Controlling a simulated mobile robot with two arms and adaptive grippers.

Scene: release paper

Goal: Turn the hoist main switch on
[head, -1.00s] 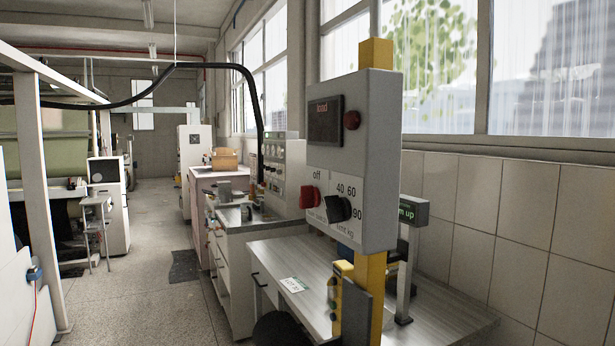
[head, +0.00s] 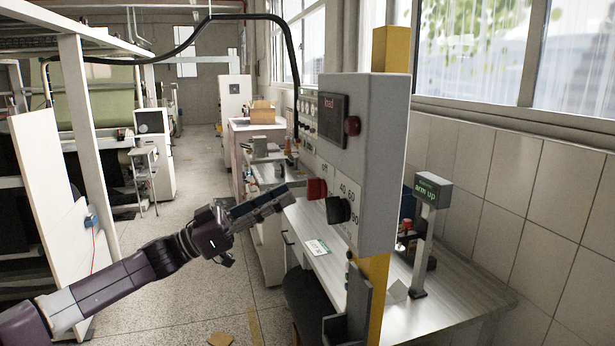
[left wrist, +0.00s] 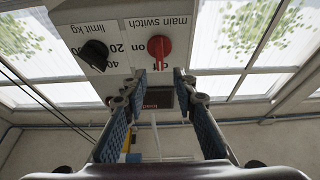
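The hoist main switch is a red knob (head: 316,188) on the grey control box (head: 378,160), with an "off" label above it in the head view. In the left wrist view the picture is upside down; the red knob (left wrist: 159,46) sits under "main switch" lettering, with "on" beside it. Its handle points toward the picture's bottom. My left gripper (head: 287,196) is just left of the knob in the head view. In the left wrist view its fingers (left wrist: 160,76) are apart, with the knob just beyond and between the tips; contact is not visible. My right gripper is not in view.
A black limit dial (head: 340,209) sits right beside the switch. A yellow post (head: 391,60) carries the box. A bench (head: 455,298) stands behind it, with a green "arm up" sign (head: 433,191). A dark stool (head: 305,300) is below.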

